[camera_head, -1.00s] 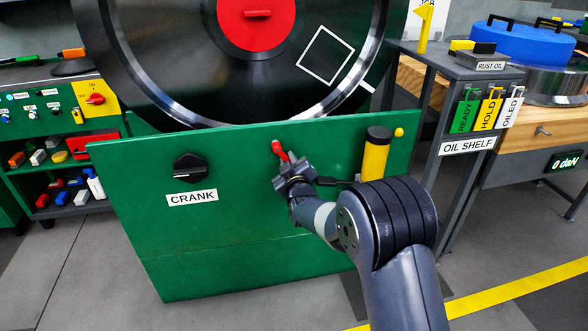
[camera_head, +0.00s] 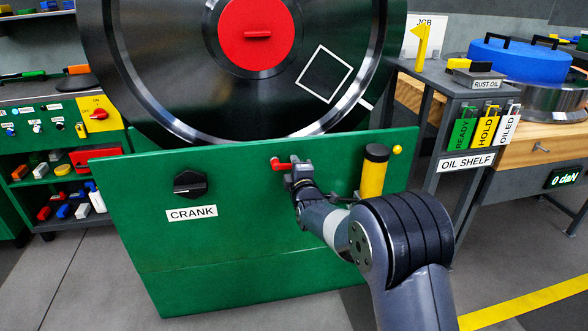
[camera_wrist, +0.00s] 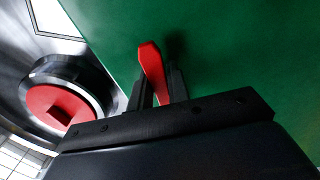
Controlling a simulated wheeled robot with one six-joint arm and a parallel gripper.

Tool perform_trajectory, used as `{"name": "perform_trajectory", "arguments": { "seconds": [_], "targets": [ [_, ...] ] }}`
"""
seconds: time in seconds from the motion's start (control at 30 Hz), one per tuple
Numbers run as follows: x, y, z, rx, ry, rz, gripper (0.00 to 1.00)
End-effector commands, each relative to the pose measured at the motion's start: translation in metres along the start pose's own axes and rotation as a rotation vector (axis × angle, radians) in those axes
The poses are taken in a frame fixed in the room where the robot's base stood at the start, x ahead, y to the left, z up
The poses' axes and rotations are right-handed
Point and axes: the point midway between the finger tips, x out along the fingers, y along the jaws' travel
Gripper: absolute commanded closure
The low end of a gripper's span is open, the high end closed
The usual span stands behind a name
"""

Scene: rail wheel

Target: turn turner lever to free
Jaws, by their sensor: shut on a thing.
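The red turner lever (camera_head: 279,164) is on the upper part of the green panel (camera_head: 250,225), below the big dark wheel. It lies close to level, its left end showing and its right end at my gripper (camera_head: 297,170). In the wrist view the red lever (camera_wrist: 152,65) stands between the two dark fingers of my gripper (camera_wrist: 158,92), which are shut on it. Its lower part is hidden by the gripper body. Any label for the lever is not visible.
A black crank knob (camera_head: 190,184) is left of the lever on the panel. A yellow cylinder with a black top (camera_head: 373,175) stands to the right, near my arm. The big wheel (camera_head: 200,90) rises behind the panel. The oil shelf (camera_head: 440,95) stands at the right.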

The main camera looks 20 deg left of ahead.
Motion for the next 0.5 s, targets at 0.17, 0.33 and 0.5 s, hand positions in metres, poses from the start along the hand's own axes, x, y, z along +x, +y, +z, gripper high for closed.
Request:
{"name": "perform_trajectory", "arguments": {
  "seconds": [0.17, 0.33, 0.5],
  "targets": [
    [0.0004, 0.0066, -0.0002, -0.068, 0.000, 0.005, 1.00],
    [0.0005, 0.0083, -0.0005, -0.101, 0.000, 0.006, 1.00],
    [0.0005, 0.0088, -0.0007, -0.111, 0.000, 0.006, 1.00]
  ]
}}
